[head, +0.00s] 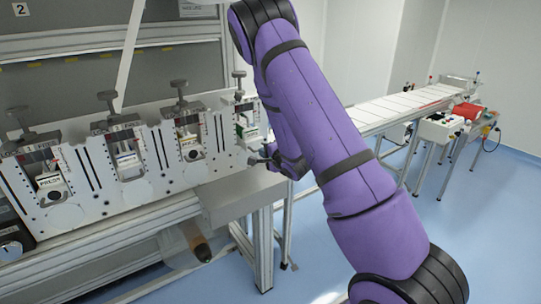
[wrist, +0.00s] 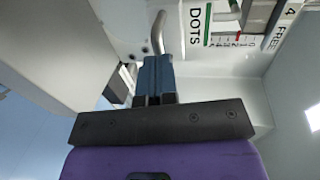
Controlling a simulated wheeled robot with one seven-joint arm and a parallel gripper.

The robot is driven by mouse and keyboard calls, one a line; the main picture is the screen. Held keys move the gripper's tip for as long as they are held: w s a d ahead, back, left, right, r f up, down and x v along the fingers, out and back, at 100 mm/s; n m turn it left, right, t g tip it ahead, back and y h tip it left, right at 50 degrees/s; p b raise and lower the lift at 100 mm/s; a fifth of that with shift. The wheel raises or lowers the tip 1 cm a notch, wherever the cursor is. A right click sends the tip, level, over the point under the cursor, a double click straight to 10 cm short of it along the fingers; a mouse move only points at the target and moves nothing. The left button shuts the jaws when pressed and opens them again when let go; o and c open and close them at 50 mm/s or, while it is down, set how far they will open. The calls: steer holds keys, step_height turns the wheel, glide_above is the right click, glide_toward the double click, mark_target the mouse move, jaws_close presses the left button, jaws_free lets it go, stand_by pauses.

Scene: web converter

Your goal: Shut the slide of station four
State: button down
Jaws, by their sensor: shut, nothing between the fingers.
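Station four (head: 246,112) is the rightmost bay of the grey machine plate, partly hidden behind my arm. Its slide (wrist: 199,50) shows in the wrist view as a white face marked DOTS with a green stripe, beside a scale and a "4 FREE" label (wrist: 279,28). A bent metal rod (wrist: 158,32) stands just beyond my fingertips; I cannot tell whether they touch it. My gripper (wrist: 155,62) is shut and empty. In the head view my gripper (head: 262,158) is low at the right edge of station four.
Several similar stations with black screw knobs stand to the left, one of them (head: 126,155) near the middle. The plate sits on a metal frame (head: 258,235). A conveyor (head: 400,104) and a small table with a red object (head: 468,111) are at the right. Blue floor is open there.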

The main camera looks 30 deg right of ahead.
mark_target(253, 143)
steer(key=shift+w, duration=0.3)
steer(key=w, duration=0.6)
steer(key=shift+w+a, duration=0.15)
steer(key=shift+w, duration=0.25)
steer(key=shift+w+a+r, duration=0.1)
steer(key=shift+w+r, duration=0.1)
